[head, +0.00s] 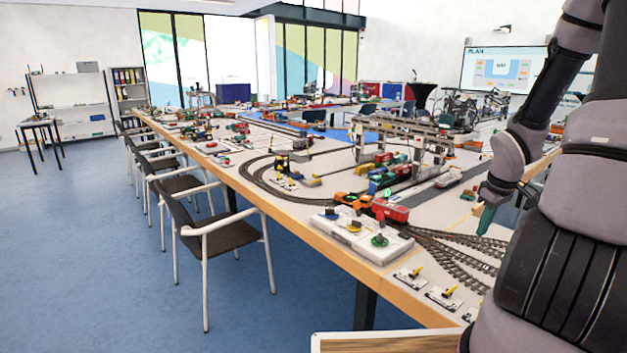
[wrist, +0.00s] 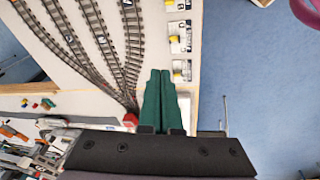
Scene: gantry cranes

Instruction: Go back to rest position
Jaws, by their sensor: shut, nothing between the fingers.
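My gripper (head: 487,218) shows at the right of the head view, hanging down from my grey arm above the right part of the layout table. Its green fingers are together in the wrist view (wrist: 159,100), shut with nothing between them. The fingers point over the pale table top, near its edge, beside the model railway tracks (wrist: 95,35). They appear apart from everything on the table.
The long table (head: 315,237) carries tracks, a grey control box (head: 352,240), an orange and red train (head: 390,211), and a gantry crane (head: 405,135). Small yellow-lever switches (head: 410,277) line the near edge. Chairs (head: 205,240) stand along the left side; the blue floor (head: 90,260) beyond is clear.

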